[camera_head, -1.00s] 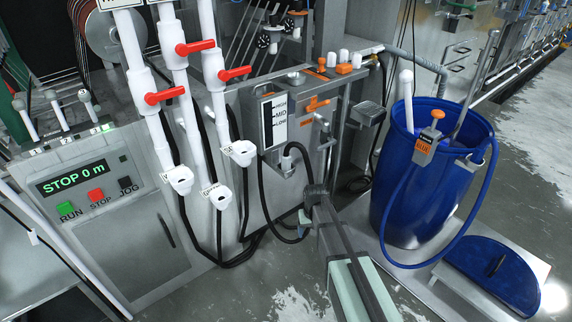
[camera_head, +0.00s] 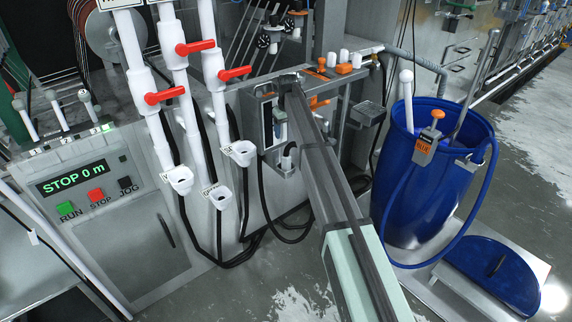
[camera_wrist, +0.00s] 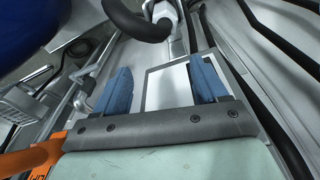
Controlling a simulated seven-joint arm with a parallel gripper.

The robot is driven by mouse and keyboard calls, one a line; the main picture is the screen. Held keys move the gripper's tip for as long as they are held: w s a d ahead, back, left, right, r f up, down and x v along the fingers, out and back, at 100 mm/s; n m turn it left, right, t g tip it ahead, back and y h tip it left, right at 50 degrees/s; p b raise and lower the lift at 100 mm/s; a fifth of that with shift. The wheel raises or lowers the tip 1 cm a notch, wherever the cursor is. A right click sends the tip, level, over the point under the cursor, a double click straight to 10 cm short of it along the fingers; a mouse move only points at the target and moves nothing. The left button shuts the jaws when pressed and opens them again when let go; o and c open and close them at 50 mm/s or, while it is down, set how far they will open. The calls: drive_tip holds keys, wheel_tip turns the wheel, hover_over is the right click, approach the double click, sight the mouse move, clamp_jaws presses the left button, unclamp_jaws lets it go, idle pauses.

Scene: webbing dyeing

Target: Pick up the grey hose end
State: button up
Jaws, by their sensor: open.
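A dark hose arches beside the grey metal box, and its grey end (camera_head: 287,162) sits low at the box's front, partly hidden by my arm. In the wrist view the dark hose bend (camera_wrist: 137,25) and a pale grey fitting (camera_wrist: 168,14) show beyond the fingers; I cannot tell for sure that this fitting is the hose end. My gripper (camera_wrist: 162,86) is open, with two blue fingertips apart and nothing held between them. In the head view my gripper (camera_head: 281,126) is mostly hidden by my arm, in front of the box and just above the hose end.
White pipes with red valves (camera_head: 215,60) and white funnels (camera_head: 180,180) stand to the left. A blue barrel (camera_head: 432,195) with a blue hose stands at the right. A blue lid (camera_head: 490,270) lies in front.

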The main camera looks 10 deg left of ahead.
sight(286, 155)
drive_tip(key=f, duration=0.2)
drive_tip(key=s+f+n, duration=0.1)
drive_tip(key=f, duration=0.2)
drive_tip(key=f+n+g, duration=0.1)
drive_tip(key=f, duration=0.2)
drive_tip(key=shift+s+d+f, duration=0.2)
drive_tip(key=shift+s+d, duration=0.05)
drive_tip(key=shift+s, duration=0.1)
drive_tip(key=shift+a+f, duration=0.15)
drive_tip(key=shift+f, duration=1.25)
drive_tip(key=shift+a+f, duration=0.1)
drive_tip(key=shift+f, duration=1.3)
drive_tip(key=shift+c, duration=0.5)
drive_tip(key=c, duration=1.1)
drive_tip(key=shift+r, duration=0.1)
